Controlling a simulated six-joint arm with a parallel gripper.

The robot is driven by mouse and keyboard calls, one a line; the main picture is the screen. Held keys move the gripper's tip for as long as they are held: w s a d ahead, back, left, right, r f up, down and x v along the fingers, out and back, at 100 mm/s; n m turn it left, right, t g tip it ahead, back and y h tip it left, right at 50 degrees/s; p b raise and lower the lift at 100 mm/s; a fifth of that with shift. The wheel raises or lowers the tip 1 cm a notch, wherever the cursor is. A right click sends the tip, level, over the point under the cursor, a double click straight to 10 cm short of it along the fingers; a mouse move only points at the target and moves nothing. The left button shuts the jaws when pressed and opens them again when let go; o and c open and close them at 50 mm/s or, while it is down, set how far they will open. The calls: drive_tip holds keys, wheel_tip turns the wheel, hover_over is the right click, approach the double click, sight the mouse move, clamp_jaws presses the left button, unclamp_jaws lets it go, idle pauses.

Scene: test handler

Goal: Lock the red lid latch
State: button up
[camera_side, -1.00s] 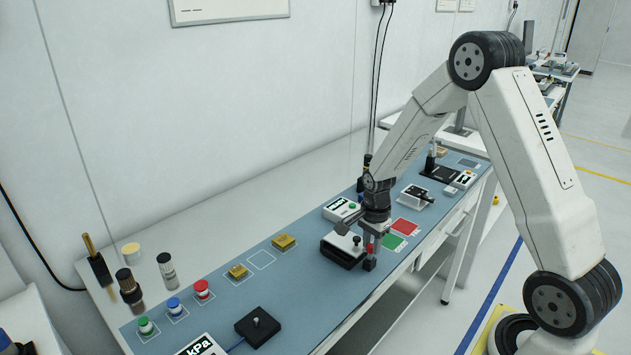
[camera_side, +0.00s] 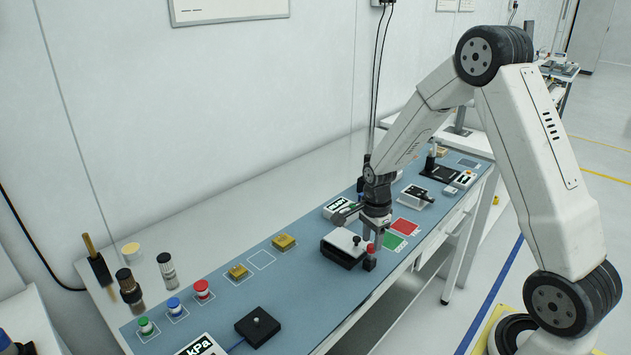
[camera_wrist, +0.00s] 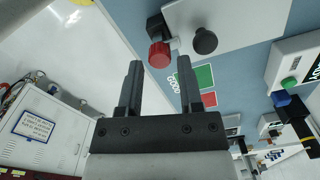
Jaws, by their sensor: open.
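The red latch knob (camera_side: 370,248) sits on a black block at the front right corner of the black test handler, whose white lid (camera_side: 341,239) lies flat and closed. The wrist view shows the red knob (camera_wrist: 159,56) just beyond and between my fingertips, with a short pale bar beside it toward the lid plate (camera_wrist: 235,22). A black knob (camera_wrist: 204,41) stands on the lid. My gripper (camera_wrist: 160,68) is open and empty, pointing toward the knob; in the side view my gripper (camera_side: 377,225) is above the latch, apart from it. I cannot tell whether the latch is locked.
A green pad (camera_side: 393,241) and a red pad (camera_side: 404,227) lie right of the handler. A white display box (camera_side: 341,207) stands behind it.

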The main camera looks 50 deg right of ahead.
drive_tip(key=shift+r, duration=1.75)
drive_tip(key=shift+a, duration=0.1)
drive_tip(key=s+a+r+n+t, duration=0.1)
drive_tip(key=s+a+n, duration=0.4)
drive_tip(key=n, duration=0.5)
drive_tip(key=s+a+r+n+t, duration=0.1)
drive_tip(key=s+a+r+n, duration=0.1)
drive_tip(key=s+a+n, duration=0.3)
drive_tip(key=a+n, duration=0.3)
drive_tip(key=n, duration=0.3)
drive_tip(key=shift+a+r+t, duration=0.3)
drive_tip(key=shift+a+r, duration=0.1)
drive_tip(key=shift+c, duration=0.2)
